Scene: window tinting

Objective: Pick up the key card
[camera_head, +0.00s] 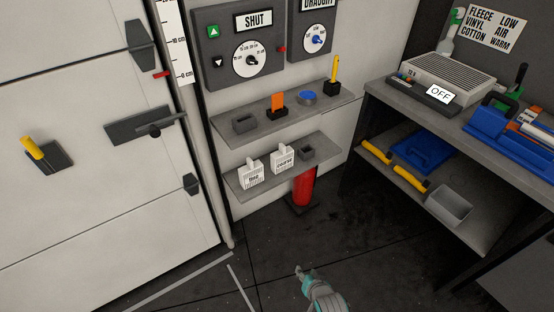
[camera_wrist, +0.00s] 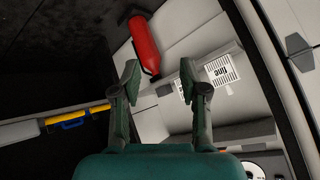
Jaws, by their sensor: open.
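An orange upright card (camera_head: 277,100) stands in a small dark holder on the upper wall shelf (camera_head: 322,107); it looks like the key card, but no marking on it can be read. My gripper (camera_head: 302,271) is low at the bottom middle of the head view, over the dark floor, well apart from the shelf. In the wrist view my gripper (camera_wrist: 159,70) has its two fingers spread with nothing between them.
The lower shelf (camera_head: 237,190) holds two white labelled blocks (camera_head: 251,175). A red cylinder (camera_head: 303,188) stands below it. A blue round item (camera_head: 307,97) and a yellow-handled tool (camera_head: 334,72) flank the card's right. A workbench (camera_head: 381,92) stands right; the middle floor is clear.

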